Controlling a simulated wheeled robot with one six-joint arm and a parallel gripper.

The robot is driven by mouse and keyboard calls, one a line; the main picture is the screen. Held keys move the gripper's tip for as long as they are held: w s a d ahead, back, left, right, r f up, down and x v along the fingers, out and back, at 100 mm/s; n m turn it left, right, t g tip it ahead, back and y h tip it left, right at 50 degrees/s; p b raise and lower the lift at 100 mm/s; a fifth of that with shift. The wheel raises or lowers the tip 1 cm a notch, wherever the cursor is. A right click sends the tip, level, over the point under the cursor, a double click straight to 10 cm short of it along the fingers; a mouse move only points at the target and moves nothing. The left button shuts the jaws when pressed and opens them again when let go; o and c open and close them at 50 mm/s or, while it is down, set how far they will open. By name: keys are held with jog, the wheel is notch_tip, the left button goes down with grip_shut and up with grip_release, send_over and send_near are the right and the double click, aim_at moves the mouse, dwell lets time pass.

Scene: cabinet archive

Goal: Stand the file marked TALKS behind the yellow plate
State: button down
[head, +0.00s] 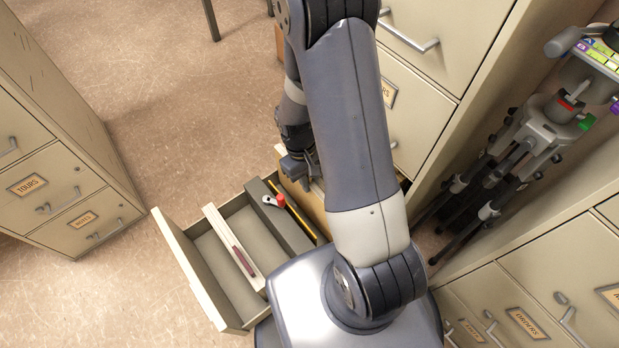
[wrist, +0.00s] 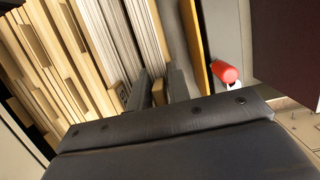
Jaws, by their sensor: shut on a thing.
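My gripper (head: 300,165) is over the open drawer at its cabinet end, partly hidden by my arm. In the wrist view its fingers (wrist: 158,92) are shut on a thin brown-tan file (wrist: 158,94), of which only a small part shows. No TALKS marking is readable. The yellow plate (head: 298,217) is a thin upright strip across the drawer; it also shows in the wrist view (wrist: 194,45), to the right of the fingers. A grey gap lies between the plate and the pale files (wrist: 145,40) at the fingers.
The open drawer (head: 192,272) has a red-ended piece (head: 280,200) beside the yellow plate. A pale divider (head: 232,245) carries a dark red strip. Several tan files (wrist: 65,45) stand packed at left in the wrist view. A tripod (head: 510,150) stands at right; cabinets flank the floor.

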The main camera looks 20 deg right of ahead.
jog(key=shift+w+b+x, duration=0.2)
jog(key=shift+b+x, duration=0.4)
jog(key=shift+x, duration=0.25)
jog(key=shift+w+b+x, duration=0.15)
jog(key=shift+b+x, duration=0.45)
jog(key=shift+x, duration=0.2)
jog(key=c, duration=1.3)
grip_release()
jog(key=shift+a, duration=0.1)
jog(key=shift+o, duration=0.2)
jog(key=shift+p+v, duration=2.95)
jog(key=shift+v, duration=0.6)
jog(key=p+v, duration=0.2)
jog(key=v, duration=0.8)
jog(key=shift+r, duration=0.35)
